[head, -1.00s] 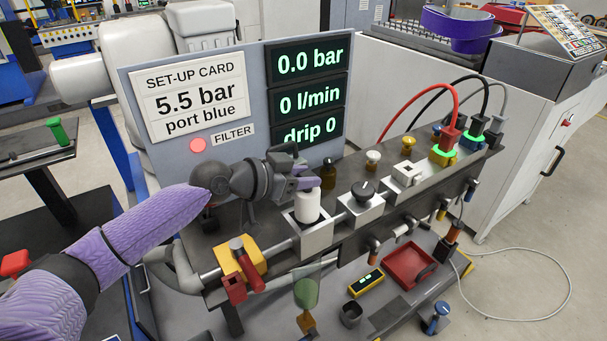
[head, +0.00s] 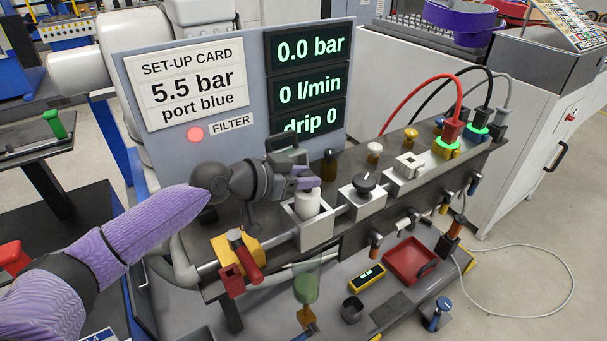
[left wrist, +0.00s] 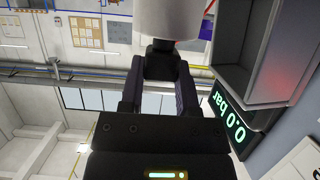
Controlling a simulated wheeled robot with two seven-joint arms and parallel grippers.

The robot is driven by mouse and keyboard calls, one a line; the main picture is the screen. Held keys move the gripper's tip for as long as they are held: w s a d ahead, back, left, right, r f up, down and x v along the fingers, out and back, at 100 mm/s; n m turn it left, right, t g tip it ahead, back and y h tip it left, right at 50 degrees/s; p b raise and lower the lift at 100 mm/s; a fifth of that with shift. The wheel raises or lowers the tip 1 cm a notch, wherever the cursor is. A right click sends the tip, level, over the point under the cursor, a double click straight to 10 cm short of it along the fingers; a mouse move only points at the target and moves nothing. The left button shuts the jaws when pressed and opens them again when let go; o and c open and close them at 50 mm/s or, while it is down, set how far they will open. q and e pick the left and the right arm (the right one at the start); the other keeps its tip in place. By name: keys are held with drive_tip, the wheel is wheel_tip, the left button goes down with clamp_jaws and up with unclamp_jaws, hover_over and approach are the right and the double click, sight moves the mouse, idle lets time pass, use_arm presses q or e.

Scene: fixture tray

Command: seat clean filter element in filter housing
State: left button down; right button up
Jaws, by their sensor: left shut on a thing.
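The clean filter element is a white cylinder (head: 308,201). It stands upright at the square metal filter housing (head: 316,231), with its lower part down in the housing's opening. How deep it sits I cannot tell. My left gripper (head: 308,184) is shut on the top of the element. In the left wrist view the fingers (left wrist: 161,50) close at the white element (left wrist: 170,15), which fills the top of the picture. A clear bowl with a green lower part (head: 306,286) is below the housing. My right gripper is not in view.
A yellow valve block with a red handle (head: 238,255) is left of the housing. A black-knobbed regulator (head: 363,192) is close on its right. The display panel (head: 235,90) rises behind. A red tray (head: 410,260) and yellow gauge (head: 367,279) lie below.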

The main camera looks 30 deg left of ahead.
use_arm(q)
drive_tip(key=shift+f+b, duration=0.35)
drive_tip(key=shift+f, duration=0.1)
drive_tip(key=shift+f+b, duration=0.35)
drive_tip(key=shift+f, duration=0.2)
drive_tip(key=shift+f, duration=0.1)
